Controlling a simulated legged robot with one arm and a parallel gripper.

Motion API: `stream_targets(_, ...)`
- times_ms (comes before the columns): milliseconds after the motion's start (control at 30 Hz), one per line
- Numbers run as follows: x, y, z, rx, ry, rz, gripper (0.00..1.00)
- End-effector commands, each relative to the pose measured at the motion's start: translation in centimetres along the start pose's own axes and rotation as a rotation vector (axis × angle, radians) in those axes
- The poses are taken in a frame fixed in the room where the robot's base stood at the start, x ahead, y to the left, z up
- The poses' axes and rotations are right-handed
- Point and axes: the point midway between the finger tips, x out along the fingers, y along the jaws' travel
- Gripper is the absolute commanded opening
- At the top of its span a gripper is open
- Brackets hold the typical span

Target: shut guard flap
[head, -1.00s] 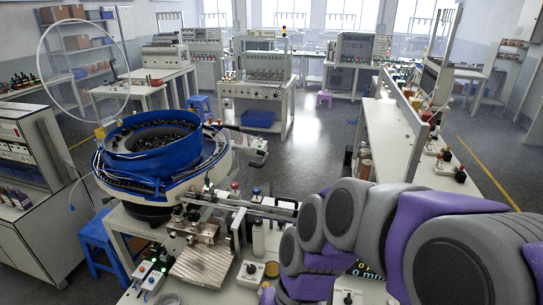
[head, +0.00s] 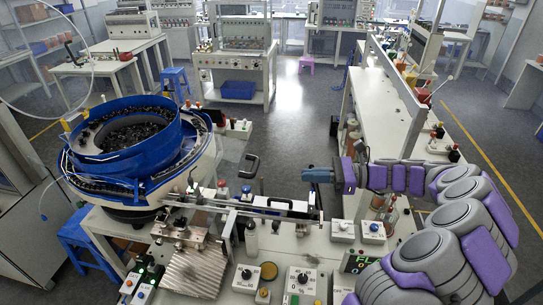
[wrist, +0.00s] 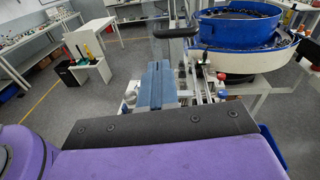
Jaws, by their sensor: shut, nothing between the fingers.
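The guard flap (head: 232,160) looks like a clear panel with a black handle (head: 250,164), on the right side of the blue bowl feeder (head: 130,140). It seems to stand raised above the feeder's rail, but its clear edges are hard to make out. In the wrist view the black handle (wrist: 176,32) is beyond my gripper (wrist: 155,88). In the head view my gripper (head: 308,175) is shut and empty, pointing left, to the right of the handle and apart from it.
A linear rail (head: 240,208) runs right from the feeder over the bench. Control boxes with knobs (head: 300,280) and bottles (head: 250,238) stand along the bench front. A long white bench (head: 385,110) lies behind my arm.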

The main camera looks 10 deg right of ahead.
Motion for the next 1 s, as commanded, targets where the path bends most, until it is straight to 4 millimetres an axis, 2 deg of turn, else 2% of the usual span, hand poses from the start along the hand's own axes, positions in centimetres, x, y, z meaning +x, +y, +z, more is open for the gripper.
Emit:
stream_targets(33,-1.0,-0.6,-0.3,0.025,-0.015,-0.029,0.0)
stream_targets(100,-1.9,-1.1,-0.7,0.049,-0.028,-0.054,0.0)
stream_targets(267,-1.8,-1.5,-0.9,0.065,-0.036,-0.071,0.0)
stream_targets(367,-0.5,-1.5,-0.9,0.064,-0.036,-0.069,0.0)
stream_targets(800,7.6,-2.2,-0.8,0.065,-0.036,-0.066,0.0)
stream_targets(1000,10.3,-2.4,-0.7,0.063,-0.035,-0.068,0.0)
